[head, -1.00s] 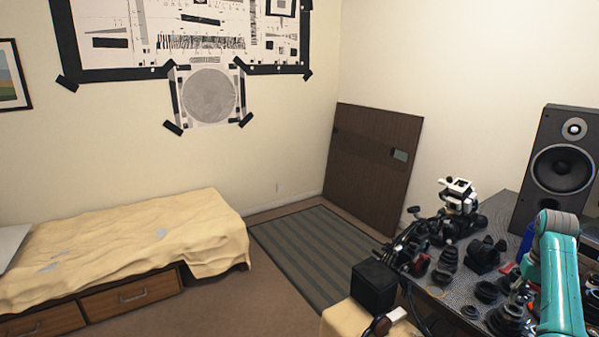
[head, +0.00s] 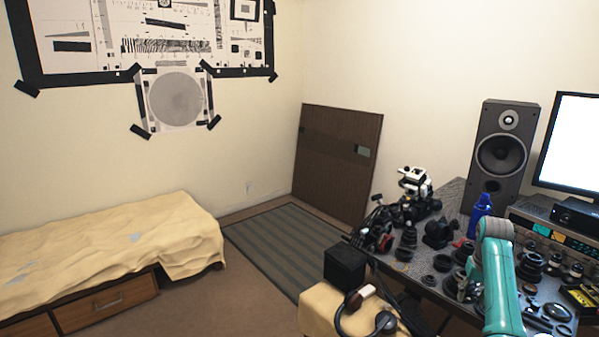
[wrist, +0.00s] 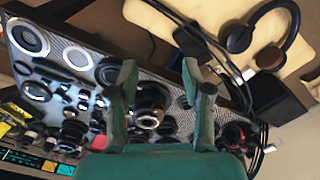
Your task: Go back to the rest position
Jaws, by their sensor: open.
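My teal arm (head: 496,280) shows at the lower right of the head view, over the desk's near side; its gripper end is hard to make out there. In the wrist view my gripper (wrist: 165,85) is open, its two teal fingers apart with nothing held between them. Behind the fingers are the desk (wrist: 75,40) and black lens parts, including a black lens barrel (wrist: 150,100) that shows between them. I cannot tell how far the fingers are from it.
The desk (head: 452,192) bears many lens parts, a blue bottle (head: 481,206), a speaker (head: 503,150) and a monitor (head: 575,145). A black box (head: 345,265) and headphones (head: 385,322) lie on a cloth-covered seat (head: 315,305). A bed (head: 110,245) stands left. Open floor (head: 200,300) lies between.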

